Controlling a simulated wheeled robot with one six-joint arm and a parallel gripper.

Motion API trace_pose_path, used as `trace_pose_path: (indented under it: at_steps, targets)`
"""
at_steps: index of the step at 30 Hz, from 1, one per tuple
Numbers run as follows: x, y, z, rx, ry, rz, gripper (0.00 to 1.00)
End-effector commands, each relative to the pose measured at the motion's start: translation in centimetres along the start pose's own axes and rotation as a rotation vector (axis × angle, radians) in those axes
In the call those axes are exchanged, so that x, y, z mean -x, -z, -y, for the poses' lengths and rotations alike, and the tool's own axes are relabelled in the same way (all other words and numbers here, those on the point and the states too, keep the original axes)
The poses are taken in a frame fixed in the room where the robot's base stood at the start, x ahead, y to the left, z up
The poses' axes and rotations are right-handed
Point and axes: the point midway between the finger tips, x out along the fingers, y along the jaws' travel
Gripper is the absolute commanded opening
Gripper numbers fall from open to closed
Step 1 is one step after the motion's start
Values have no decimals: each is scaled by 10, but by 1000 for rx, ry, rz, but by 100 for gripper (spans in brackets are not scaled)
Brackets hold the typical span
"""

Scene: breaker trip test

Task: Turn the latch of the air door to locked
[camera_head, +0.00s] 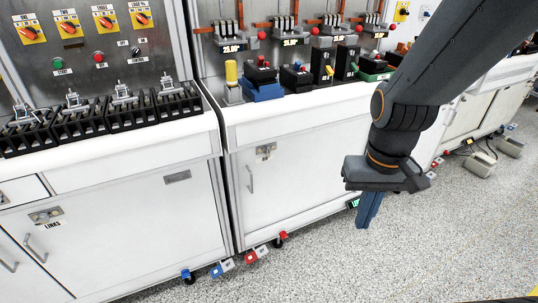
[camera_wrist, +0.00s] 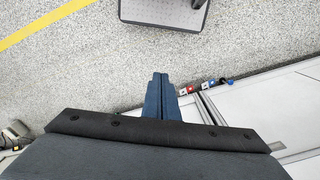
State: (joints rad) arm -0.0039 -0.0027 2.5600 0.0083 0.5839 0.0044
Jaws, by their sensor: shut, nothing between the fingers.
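No label reading "air" is legible in the head view, so I cannot tell for sure which door is the air door. A white cabinet door in the middle (camera_head: 300,180) has a small metal latch (camera_head: 266,151) at its top left and a bar handle below it. The latch is too small to read its position. The door at lower left has another latch (camera_head: 46,215), above the label "LINKS". My gripper (camera_head: 366,222) hangs to the right of the middle door, apart from it, fingers down, shut and empty. Its blue fingers also show in the wrist view (camera_wrist: 160,78).
A bench top (camera_head: 300,108) carries black and blue breaker blocks; a rack of black units (camera_head: 100,118) stands at left. Coloured pedals (camera_head: 256,253) stick out at floor level. The speckled floor (camera_head: 400,260) in front is clear.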

Motion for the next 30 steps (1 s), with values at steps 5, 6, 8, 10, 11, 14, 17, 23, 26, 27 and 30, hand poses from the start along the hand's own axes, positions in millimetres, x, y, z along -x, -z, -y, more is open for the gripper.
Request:
trace_pose_path:
  at_steps: [5,6,8,10,11,14,17,23,26,27,30]
  targets:
    - [0,0,0,0,0,-1,7]
    - [-1,2,0,1,-1,-4,14]
    - [-5,10,0,7,-3,-21,24]
    - [-15,27,1,19,-7,-63,29]
    - [-20,38,1,27,-9,-90,29]
    - [-44,88,5,64,-15,-212,29]
    - [-68,143,14,111,-13,-360,29]
    - [-104,241,45,205,22,-659,29]
    - [-119,280,66,249,55,-809,29]
    - [-124,293,75,265,71,-867,29]
    - [-136,320,98,302,119,-1014,29]
